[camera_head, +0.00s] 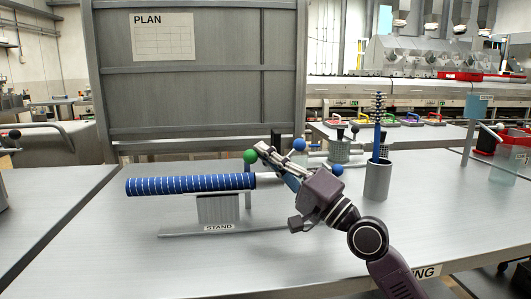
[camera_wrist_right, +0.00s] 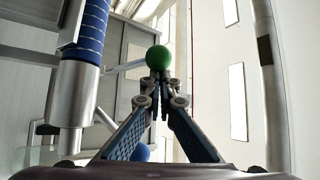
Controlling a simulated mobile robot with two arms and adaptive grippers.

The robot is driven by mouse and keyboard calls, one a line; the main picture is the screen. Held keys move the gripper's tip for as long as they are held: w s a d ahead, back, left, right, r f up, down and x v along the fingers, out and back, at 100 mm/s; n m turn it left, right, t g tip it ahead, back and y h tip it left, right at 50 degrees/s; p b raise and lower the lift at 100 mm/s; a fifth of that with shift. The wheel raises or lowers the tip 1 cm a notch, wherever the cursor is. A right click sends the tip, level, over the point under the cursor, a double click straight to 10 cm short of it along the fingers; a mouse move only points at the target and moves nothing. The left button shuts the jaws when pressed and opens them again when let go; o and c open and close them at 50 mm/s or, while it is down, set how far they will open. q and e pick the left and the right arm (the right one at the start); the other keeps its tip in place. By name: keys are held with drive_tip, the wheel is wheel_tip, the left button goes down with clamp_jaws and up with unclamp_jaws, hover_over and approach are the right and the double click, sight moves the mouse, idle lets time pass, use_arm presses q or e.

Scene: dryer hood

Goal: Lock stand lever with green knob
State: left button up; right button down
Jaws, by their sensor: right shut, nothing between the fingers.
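The green knob (camera_head: 250,156) is a ball at the right end of the stand, just above the blue striped roller (camera_head: 190,184). The stand (camera_head: 218,209) is a grey block on a base plate labelled STAND, with the roller lying across it. My right gripper (camera_head: 262,149) is shut and empty, its fingertips right beside the green knob. In the right wrist view the green knob (camera_wrist_right: 158,57) appears just past the shut fingertips (camera_wrist_right: 159,82); I cannot tell whether they touch. The roller (camera_wrist_right: 93,30) runs along the left there. The lever under the knob is mostly hidden. My left gripper is not in view.
Blue knobs (camera_head: 299,144) show behind my right gripper. A grey cup (camera_head: 377,181) holding a blue brush (camera_head: 378,130) stands to the right. A tall grey panel (camera_head: 200,100) stands behind the table. The front of the table (camera_head: 130,260) is clear.

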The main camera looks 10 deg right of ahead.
drive_tip(key=v, duration=1.2)
idle(0.3)
